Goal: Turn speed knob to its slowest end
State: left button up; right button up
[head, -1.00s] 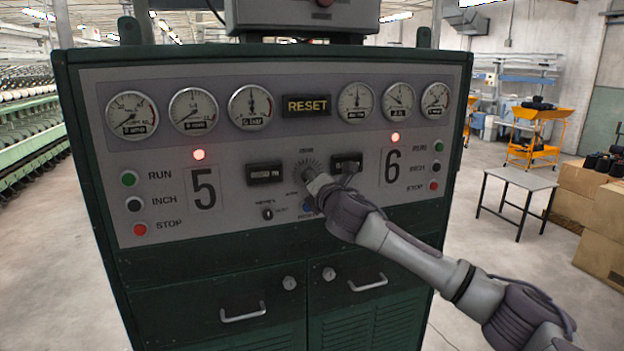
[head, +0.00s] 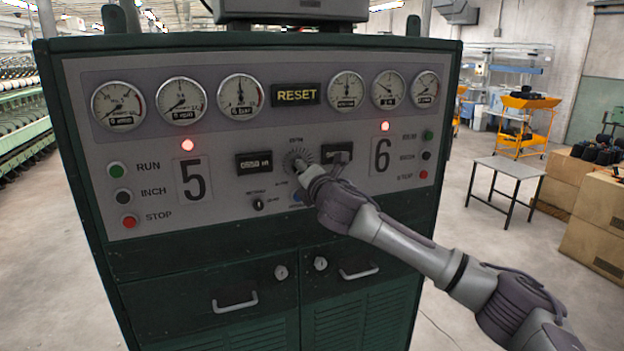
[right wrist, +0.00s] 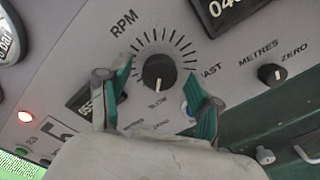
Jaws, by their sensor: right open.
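The speed knob (right wrist: 158,72) is a round black knob with a white pointer mark, inside a ring of ticks under the letters RPM. In the right wrist view its white mark is on the lower side. My right gripper (right wrist: 158,76) is open, with one teal-padded finger on each side of the knob and visible gaps between. In the head view the same gripper (head: 311,178) is at the tick dial (head: 297,158) on the console and covers part of it. My left gripper is out of view.
The green console (head: 180,270) carries gauges, a RESET sign (head: 297,94) and side buttons. A small METRES/ZERO knob (right wrist: 271,74) and a counter window (head: 254,162) are near the dial. A grey table (head: 507,167) stands on open floor at right.

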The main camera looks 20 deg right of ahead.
jog(key=s, duration=1.1)
jog(key=shift+d, duration=0.2)
